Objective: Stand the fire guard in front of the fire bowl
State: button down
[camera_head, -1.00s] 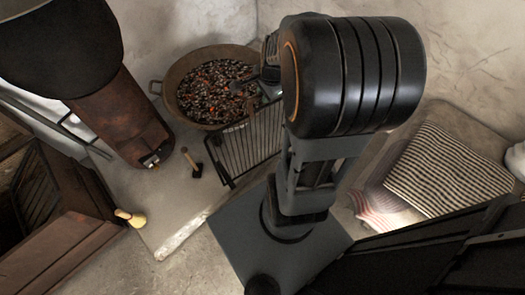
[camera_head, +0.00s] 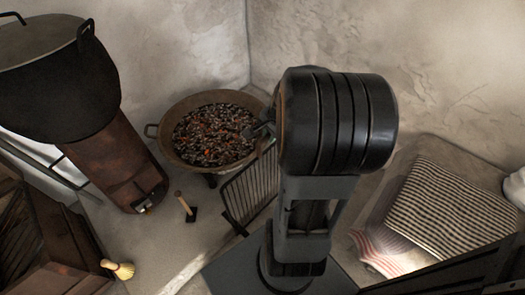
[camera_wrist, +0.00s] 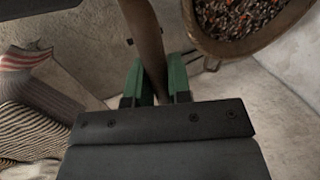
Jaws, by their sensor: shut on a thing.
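The fire guard (camera_head: 249,188) is a dark frame of thin bars. In the head view it is at the front right of the fire bowl, slanted, with its right part hidden behind my arm. The fire bowl (camera_head: 166,152) is a wide brown pan of dark and glowing coals. Its rim (camera_wrist: 222,48) also shows at the upper right of the wrist view. My gripper (camera_wrist: 156,82) has green fingers shut on a brown bar, which seems to be the guard's top rail. In the head view the fingers are hidden behind my arm. Whether the guard's feet touch the floor is unclear.
A brown stove (camera_head: 112,158) with a black pot (camera_head: 55,85) stands left of the bowl. A small wooden-handled tool (camera_head: 184,205) stands on the floor between stove and guard. A brush (camera_head: 118,269) lies lower left. Striped cushions (camera_head: 450,210) are at the right.

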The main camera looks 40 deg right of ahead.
jog(key=w+d+f+b, duration=0.5)
jog(key=w+f, duration=0.5)
jog(key=f, duration=0.1)
jog(key=shift+f, duration=0.35)
jog(key=c, duration=1.2)
grip_release()
jog(key=shift+f, duration=0.15)
jog(key=shift+o, duration=0.7)
